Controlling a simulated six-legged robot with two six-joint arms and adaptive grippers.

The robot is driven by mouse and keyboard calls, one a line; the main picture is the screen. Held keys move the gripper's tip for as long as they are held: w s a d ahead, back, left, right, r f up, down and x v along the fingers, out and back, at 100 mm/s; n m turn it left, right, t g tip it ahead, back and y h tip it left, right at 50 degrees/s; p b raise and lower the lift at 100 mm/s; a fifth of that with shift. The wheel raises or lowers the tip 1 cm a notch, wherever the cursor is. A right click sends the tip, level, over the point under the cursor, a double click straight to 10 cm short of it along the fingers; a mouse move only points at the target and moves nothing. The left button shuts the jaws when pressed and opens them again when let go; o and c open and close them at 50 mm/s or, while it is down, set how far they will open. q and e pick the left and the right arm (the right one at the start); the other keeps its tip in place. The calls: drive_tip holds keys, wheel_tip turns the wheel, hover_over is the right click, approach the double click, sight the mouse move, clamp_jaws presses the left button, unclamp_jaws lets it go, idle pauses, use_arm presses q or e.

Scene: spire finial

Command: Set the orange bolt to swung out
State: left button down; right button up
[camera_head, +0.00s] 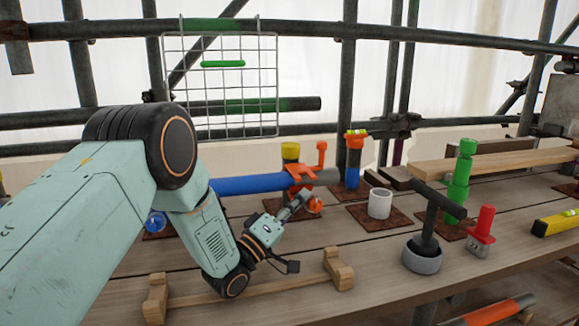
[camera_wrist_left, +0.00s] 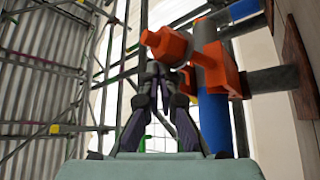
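An orange clamp (camera_head: 301,174) sits around the blue and grey pipe; it also shows in the wrist view (camera_wrist_left: 212,66). One orange piece (camera_head: 321,149) stands up at its back. The orange bolt (camera_head: 315,206) sticks out at its front, low and toward me; its thick head shows in the wrist view (camera_wrist_left: 166,44). My left gripper (camera_head: 303,198) is right beside the bolt. In the wrist view its dark fingers (camera_wrist_left: 158,76) come together just below the bolt head, with no thing seen between them. Whether they touch the bolt is unclear. My right gripper is not in view.
A wooden bar with raised ends (camera_head: 255,293) lies below my left arm. A white cup (camera_head: 380,203), a black-handled tool in a grey ring (camera_head: 422,257), a green post (camera_head: 459,180) and a red-topped piece (camera_head: 482,228) stand to the right. A wire grid (camera_head: 222,85) hangs behind.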

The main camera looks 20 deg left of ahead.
use_arm(q)
drive_tip(key=shift+s+d+f, duration=0.1)
drive_tip(key=shift+d+f, duration=0.15)
drive_tip(key=shift+f, duration=0.1)
wheel_tip(320, 180, up, 11)
drive_tip(key=shift+a+f, duration=0.15)
drive_tip(key=shift+f, duration=0.05)
drive_tip(key=shift+a+r, duration=0.1)
